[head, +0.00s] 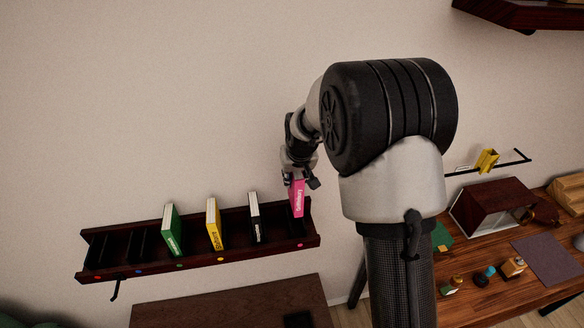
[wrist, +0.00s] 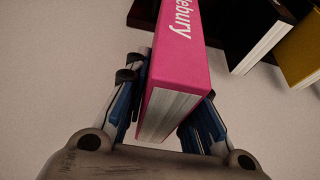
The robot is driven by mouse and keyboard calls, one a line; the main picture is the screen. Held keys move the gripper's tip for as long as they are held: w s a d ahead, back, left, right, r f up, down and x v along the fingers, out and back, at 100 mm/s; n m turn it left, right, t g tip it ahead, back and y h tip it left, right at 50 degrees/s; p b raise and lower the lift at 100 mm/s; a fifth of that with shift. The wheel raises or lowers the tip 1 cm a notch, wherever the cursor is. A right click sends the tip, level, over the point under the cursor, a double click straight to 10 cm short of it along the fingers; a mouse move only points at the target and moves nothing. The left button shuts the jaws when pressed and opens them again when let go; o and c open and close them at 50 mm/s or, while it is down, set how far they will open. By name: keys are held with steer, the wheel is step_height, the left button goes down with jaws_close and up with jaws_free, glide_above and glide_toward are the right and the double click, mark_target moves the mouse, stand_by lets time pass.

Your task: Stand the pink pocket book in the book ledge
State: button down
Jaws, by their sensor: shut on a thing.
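The pink pocket book (head: 297,200) is upright, slightly tilted, at the right end of the dark wooden book ledge (head: 240,254) on the wall. Its lower end overlaps the rightmost compartment; I cannot tell whether it touches the ledge floor. My gripper (head: 299,182) is above the ledge and shut on the upper part of the book. In the wrist view, my gripper's fingers (wrist: 168,112) press both sides of the pink book (wrist: 182,50), with its page edges toward the camera. A pinkish dot marks the ledge front below the book.
A black book (head: 254,218), a yellow book (head: 213,223) and a green book (head: 171,230) stand in the ledge to the left. The leftmost compartments look empty. A brown cabinet top (head: 230,303) lies below. A cluttered wooden desk (head: 480,285) is at right.

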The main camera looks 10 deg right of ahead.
steer(key=shift+s, duration=0.15)
steer(key=shift+f+b, duration=1.95)
steer(key=shift+f, duration=0.3)
steer(key=shift+f+b, duration=0.2)
steer(key=shift+b, duration=0.1)
steer(key=shift+f+b, duration=0.9)
steer(key=shift+f, duration=0.1)
